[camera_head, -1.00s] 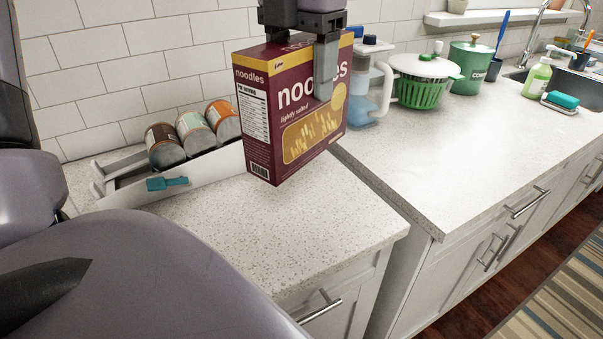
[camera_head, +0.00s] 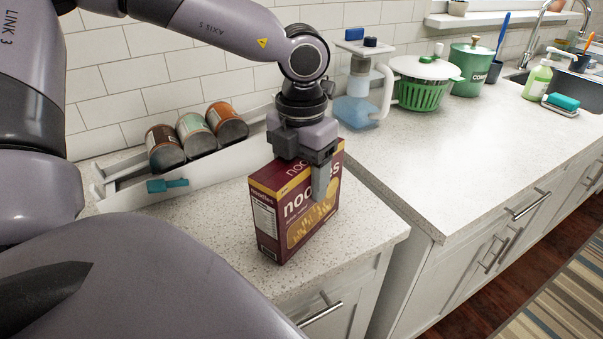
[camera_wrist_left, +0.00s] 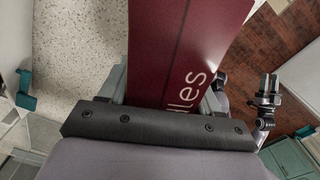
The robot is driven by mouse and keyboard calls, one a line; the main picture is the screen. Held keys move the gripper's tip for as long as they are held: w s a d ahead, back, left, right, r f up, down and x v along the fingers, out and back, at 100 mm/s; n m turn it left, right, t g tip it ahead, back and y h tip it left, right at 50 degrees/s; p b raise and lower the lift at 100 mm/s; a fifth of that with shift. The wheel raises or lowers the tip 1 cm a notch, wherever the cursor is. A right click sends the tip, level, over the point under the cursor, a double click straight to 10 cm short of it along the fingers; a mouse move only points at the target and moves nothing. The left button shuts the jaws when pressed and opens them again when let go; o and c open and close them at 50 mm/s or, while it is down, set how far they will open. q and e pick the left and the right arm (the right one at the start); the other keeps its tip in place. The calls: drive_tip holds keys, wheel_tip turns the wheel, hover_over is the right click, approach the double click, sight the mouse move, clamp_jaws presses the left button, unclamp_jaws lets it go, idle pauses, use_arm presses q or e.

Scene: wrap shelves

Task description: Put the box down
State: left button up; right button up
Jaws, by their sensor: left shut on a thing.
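The maroon noodles box (camera_head: 293,222) stands upright over the light speckled counter (camera_head: 215,225), close to its front edge. I cannot tell whether its base touches the counter. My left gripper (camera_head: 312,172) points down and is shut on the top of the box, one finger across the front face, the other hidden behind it. In the left wrist view the box (camera_wrist_left: 185,50) fills the middle between the fingers.
A white rack (camera_head: 185,183) with three cans (camera_head: 195,135) stands against the wall, a teal tag (camera_head: 167,185) on its front. Counter left of the box is clear.

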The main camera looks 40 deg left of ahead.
use_arm(q)
drive_tip(key=o, duration=1.3)
wheel_tip(320, 180, up, 12)
drive_tip(key=shift+r, duration=0.1)
idle(0.3)
